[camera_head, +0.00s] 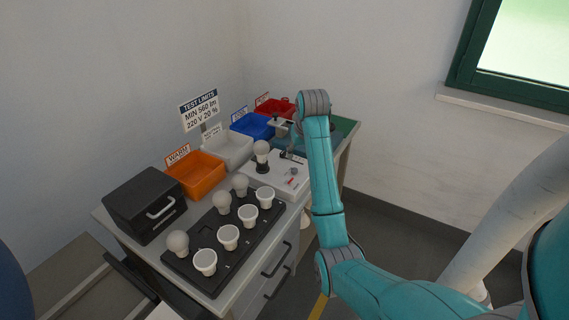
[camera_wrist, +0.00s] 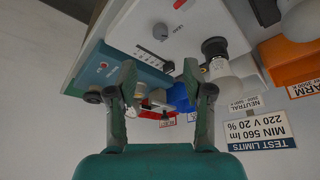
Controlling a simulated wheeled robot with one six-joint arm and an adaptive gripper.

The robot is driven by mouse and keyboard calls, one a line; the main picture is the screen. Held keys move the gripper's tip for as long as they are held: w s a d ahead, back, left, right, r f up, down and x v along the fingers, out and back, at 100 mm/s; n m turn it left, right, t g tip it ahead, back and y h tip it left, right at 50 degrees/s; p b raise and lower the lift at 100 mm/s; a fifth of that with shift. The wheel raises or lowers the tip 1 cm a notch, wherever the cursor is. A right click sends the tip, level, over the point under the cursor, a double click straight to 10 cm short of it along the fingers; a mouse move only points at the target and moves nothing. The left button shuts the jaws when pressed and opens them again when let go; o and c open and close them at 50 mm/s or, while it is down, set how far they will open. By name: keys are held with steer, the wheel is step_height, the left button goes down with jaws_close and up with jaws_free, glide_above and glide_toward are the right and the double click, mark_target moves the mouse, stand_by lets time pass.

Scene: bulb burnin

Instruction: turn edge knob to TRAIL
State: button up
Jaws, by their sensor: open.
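My gripper (camera_wrist: 159,72) is open, with its two dark green fingers apart and nothing gripped between them. In the wrist view, which looks upside down, a teal unit (camera_wrist: 120,62) with a small round red-marked part lies behind the fingers. A dark round knob (camera_wrist: 92,97) shows at its edge, left of the left finger. A grey knob (camera_wrist: 160,31) sits on the white panel (camera_wrist: 131,28). I cannot read TRAIL anywhere or tell which knob is the edge knob. In the head view, my arm partly hides the teal unit (camera_head: 322,142).
A bulb in a dark socket (camera_head: 262,158) stands upright on the white unit. Orange (camera_head: 197,181), white (camera_head: 232,146), blue (camera_head: 251,124) and red (camera_head: 268,106) bins line the wall. A black tray (camera_head: 207,270) with several bulbs and cups and a black box (camera_head: 141,199) are nearer.

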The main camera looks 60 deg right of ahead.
mark_target(295, 169)
steer(key=x, duration=1)
steer(key=shift+w+f, duration=0.2)
steer(key=shift+f, duration=0.15)
jaws_close()
